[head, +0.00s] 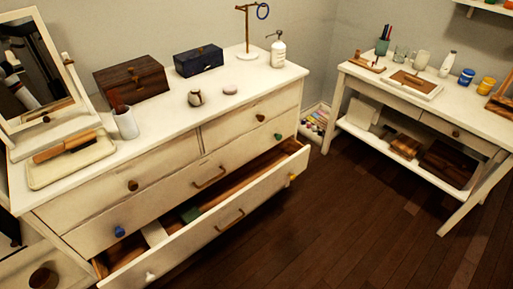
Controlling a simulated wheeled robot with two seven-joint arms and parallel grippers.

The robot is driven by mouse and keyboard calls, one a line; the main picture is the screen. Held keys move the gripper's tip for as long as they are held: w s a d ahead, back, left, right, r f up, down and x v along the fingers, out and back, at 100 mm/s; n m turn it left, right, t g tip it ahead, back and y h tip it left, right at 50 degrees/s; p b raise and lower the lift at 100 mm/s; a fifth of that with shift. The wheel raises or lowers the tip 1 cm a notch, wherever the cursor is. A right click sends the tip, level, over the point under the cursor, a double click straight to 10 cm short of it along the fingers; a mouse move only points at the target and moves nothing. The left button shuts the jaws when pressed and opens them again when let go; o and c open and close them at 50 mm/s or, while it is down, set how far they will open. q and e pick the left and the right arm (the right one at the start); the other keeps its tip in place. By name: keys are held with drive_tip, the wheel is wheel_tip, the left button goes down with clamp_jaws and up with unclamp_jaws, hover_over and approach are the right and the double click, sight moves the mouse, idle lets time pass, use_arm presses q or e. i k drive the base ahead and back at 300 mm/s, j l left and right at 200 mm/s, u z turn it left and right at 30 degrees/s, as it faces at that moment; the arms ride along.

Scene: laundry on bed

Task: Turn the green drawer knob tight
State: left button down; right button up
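The green knob (278,137) is a small round knob at the right end of the middle drawer front on the white dresser (100,213). That drawer is shut. The knob appears seated against the wood; I cannot tell whether it is loose or tight. A blue knob (119,232) is at the left end of the same drawer, with a brass handle (209,178) between them. Neither of my grippers shows in the head view.
The bottom drawer (225,233) is pulled out below the green knob, with a yellow knob (292,177) and a white knob (150,276). A white desk (365,82) stands right. Dark wooden floor (330,215) in front is clear. Boxes and a mirror (38,70) top the dresser.

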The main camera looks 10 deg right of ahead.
sight(279, 136)
drive_tip(key=i+l, duration=0.2)
drive_tip(key=l, duration=0.2)
drive_tip(key=i+l, duration=0.2)
drive_tip(key=l, duration=0.15)
drive_tip(key=i+l, duration=0.2)
drive_tip(key=l, duration=0.2)
drive_tip(key=i+l, duration=0.2)
drive_tip(key=l, duration=0.2)
drive_tip(key=i+l, duration=0.2)
drive_tip(key=l, duration=0.2)
